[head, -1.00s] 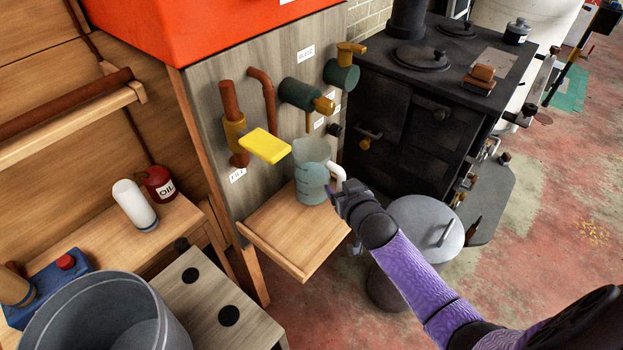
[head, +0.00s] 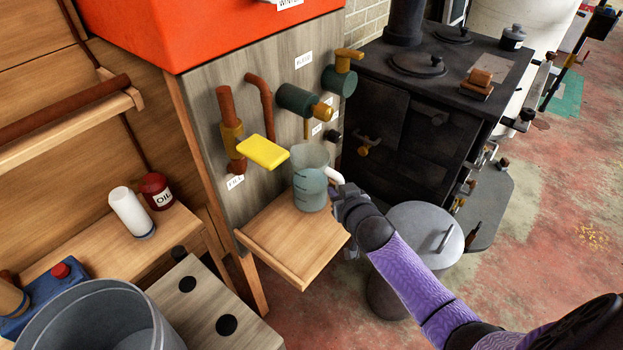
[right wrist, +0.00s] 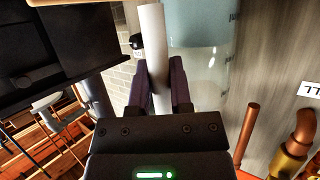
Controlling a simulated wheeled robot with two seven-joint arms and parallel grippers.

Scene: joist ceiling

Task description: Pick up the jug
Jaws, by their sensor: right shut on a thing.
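The jug (head: 310,187) is a clear, bluish measuring jug with a white handle (head: 335,176). It looks upright over the small wooden shelf (head: 285,245), below the taps; I cannot tell whether its base touches the shelf. My right gripper (head: 337,190) is at the jug's right side, shut on the handle. In the right wrist view the white handle (right wrist: 153,50) runs between the two dark fingers (right wrist: 160,88), with the jug's clear wall (right wrist: 200,65) beside it. My left gripper is not in view.
A yellow lever (head: 263,152) sticks out close to the jug's left, and green taps (head: 296,99) are above. A black stove (head: 420,120) stands behind right. A grey round-topped stool (head: 425,232) is beside my right arm. A grey bucket (head: 95,315) is front left.

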